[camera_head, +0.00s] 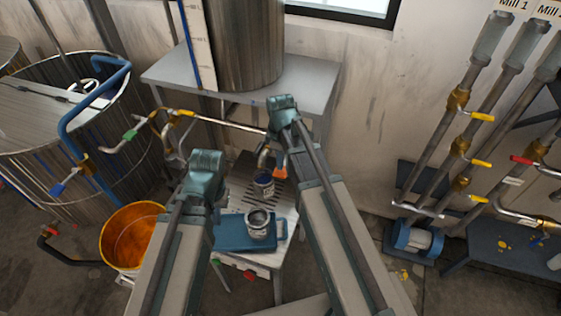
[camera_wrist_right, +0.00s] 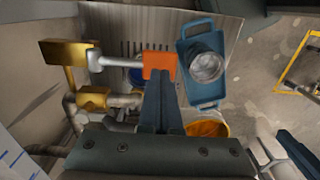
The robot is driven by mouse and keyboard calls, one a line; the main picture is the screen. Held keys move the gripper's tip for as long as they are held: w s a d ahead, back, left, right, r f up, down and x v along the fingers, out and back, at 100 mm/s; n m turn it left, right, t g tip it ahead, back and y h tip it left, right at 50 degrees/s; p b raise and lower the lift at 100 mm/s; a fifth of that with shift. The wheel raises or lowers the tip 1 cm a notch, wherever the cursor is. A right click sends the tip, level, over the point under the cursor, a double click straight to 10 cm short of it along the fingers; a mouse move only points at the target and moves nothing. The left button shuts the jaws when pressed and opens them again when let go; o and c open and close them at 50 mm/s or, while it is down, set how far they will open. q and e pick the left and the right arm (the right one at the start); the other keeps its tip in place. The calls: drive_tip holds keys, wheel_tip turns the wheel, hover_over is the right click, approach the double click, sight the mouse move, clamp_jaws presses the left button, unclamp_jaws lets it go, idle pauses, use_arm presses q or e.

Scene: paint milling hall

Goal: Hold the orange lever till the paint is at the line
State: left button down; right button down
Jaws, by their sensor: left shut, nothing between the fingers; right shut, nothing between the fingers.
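The orange lever (camera_head: 280,173) is on a tap above a small bench. In the right wrist view its orange end (camera_wrist_right: 158,64) lies directly at the tips of my right gripper (camera_wrist_right: 163,80). The fingers are shut with nothing between them; whether they touch the lever I cannot tell. In the head view my right gripper (camera_head: 283,108) is above the tap. A can (camera_head: 263,188) with something dark blue in it stands under the tap; its fill line is not readable. My left gripper (camera_head: 205,165) is shut and empty, left of the bench cans.
A blue tray (camera_head: 230,233) on the bench holds another metal can (camera_head: 258,224). An orange-filled bucket (camera_head: 130,238) stands at left by a large steel vat (camera_head: 60,130). A steel tank (camera_head: 245,45) with a scale stands behind. Pipes with yellow valves (camera_head: 480,163) are at right.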

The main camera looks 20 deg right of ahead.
drive_tip(key=shift+f+b, duration=0.3)
drive_tip(key=shift+f, duration=0.45)
use_arm(q)
drive_tip(key=shift+f, duration=0.7)
